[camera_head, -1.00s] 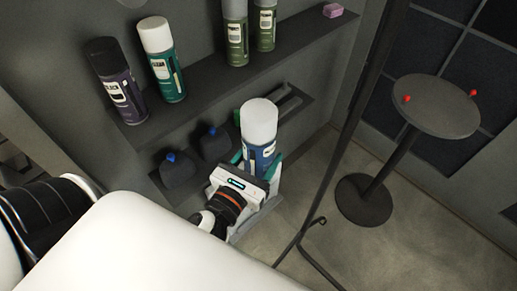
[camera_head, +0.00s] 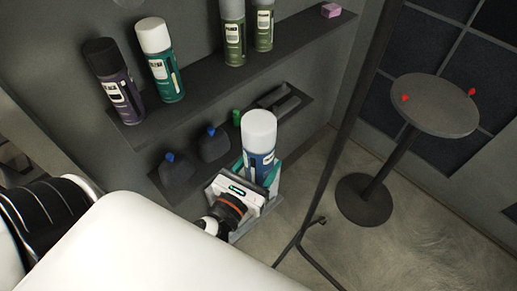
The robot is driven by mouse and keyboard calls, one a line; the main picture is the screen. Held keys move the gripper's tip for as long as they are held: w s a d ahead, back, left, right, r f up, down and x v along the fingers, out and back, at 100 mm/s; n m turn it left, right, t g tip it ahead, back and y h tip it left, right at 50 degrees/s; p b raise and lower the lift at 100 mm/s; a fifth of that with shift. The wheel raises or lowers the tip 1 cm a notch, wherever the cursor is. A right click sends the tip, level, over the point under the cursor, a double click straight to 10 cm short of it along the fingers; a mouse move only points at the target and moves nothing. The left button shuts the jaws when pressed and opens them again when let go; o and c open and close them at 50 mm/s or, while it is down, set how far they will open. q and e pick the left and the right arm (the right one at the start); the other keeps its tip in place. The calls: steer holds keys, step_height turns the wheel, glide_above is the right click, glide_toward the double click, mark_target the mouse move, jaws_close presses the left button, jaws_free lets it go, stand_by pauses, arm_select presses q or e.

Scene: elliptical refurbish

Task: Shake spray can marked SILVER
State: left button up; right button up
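A spray can (camera_head: 259,162) with a white cap and a blue and white label is in the middle of the camera_head view. Its label is too small to read, so I cannot tell whether it says SILVER. My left gripper (camera_head: 262,182) is shut around the can's lower part and holds it nearly upright in front of the lower shelf. The gripper body partly hides the can's lower end. My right gripper is not in view.
The upper shelf (camera_head: 200,92) holds a purple can (camera_head: 119,92), a teal can (camera_head: 164,72), two olive cans (camera_head: 233,38) and a pink block (camera_head: 331,10). Dark bottles (camera_head: 213,145) stand on the lower shelf. A thin dark pole (camera_head: 338,150) and a round table (camera_head: 436,106) stand to the right.

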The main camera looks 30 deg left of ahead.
mark_target(259, 176)
arm_select(q)
step_height(259, 176, up, 2)
steer(key=shift+a+r, duration=0.1)
steer(key=shift+r, duration=0.1)
steer(key=shift+a+r, duration=0.1)
steer(key=shift+r, duration=0.1)
step_height(259, 176, down, 8)
steer(key=shift+w+a+f, duration=0.1)
steer(key=shift+a+f, duration=0.05)
steer(key=shift+f, duration=0.1)
steer(key=r, duration=0.8)
steer(key=shift+d+r, duration=0.25)
steer(key=shift+a, duration=0.2)
step_height(259, 176, down, 3)
steer(key=shift+f, duration=0.2)
step_height(259, 176, down, 5)
steer(key=shift+d, duration=0.15)
step_height(259, 176, up, 8)
steer(key=shift+d+f, duration=0.1)
steer(key=shift+f, duration=0.05)
steer(key=shift+r, duration=0.4)
steer(key=shift+a+f, duration=0.1)
steer(key=shift+a, duration=0.1)
steer(key=shift+d, duration=0.1)
